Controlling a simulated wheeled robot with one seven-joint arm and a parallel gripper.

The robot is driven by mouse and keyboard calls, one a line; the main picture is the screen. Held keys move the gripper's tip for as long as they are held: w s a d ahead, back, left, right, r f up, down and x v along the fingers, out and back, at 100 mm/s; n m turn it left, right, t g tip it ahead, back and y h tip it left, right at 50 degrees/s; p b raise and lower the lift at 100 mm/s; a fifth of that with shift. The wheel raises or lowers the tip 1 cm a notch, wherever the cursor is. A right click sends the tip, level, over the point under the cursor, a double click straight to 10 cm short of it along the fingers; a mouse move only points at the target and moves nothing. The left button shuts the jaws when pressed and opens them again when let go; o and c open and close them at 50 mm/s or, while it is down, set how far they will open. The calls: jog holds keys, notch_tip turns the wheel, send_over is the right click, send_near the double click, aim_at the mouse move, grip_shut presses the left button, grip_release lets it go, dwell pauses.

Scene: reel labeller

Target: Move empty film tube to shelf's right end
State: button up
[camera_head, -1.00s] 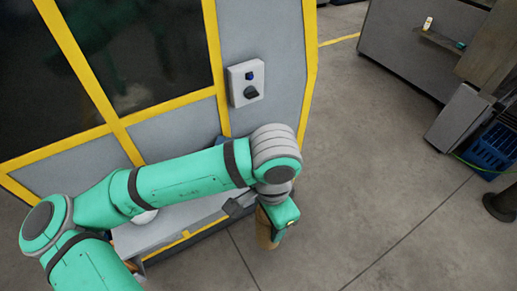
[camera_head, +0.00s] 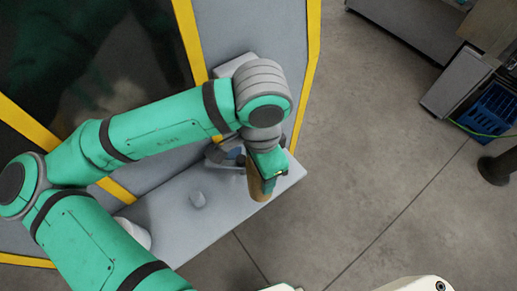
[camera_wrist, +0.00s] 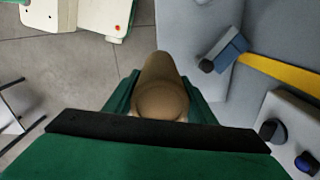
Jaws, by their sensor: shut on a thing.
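The film tube (camera_head: 256,188) is a brown cardboard cylinder. My gripper (camera_head: 264,172) is shut on it and holds it roughly upright at the right end of the grey shelf (camera_head: 225,222). In the wrist view the tube (camera_wrist: 160,85) sits between the two green fingers (camera_wrist: 160,102), with its rounded end towards the camera. The shelf's grey surface (camera_wrist: 192,68) lies to its right there. The tube's lower end overlaps the shelf's front edge in the head view; I cannot tell whether it touches the shelf.
A blue-grey clamp-like part (camera_head: 224,156) stands just left of the tube, close to it. The yellow-framed machine (camera_head: 190,45) rises behind. Open floor lies right.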

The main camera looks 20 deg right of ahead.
jog(key=w+d+f, duration=0.5)
jog(key=w+f, duration=0.6)
jog(key=f, duration=0.1)
jog(key=shift+w+d+f, duration=0.2)
jog(key=shift+w+f, duration=0.15)
jog(key=shift+w, duration=0.05)
jog(key=shift+f, duration=0.1)
jog(key=o, duration=1.1)
jog(key=shift+o, duration=0.2)
notch_tip(320, 180, up, 12)
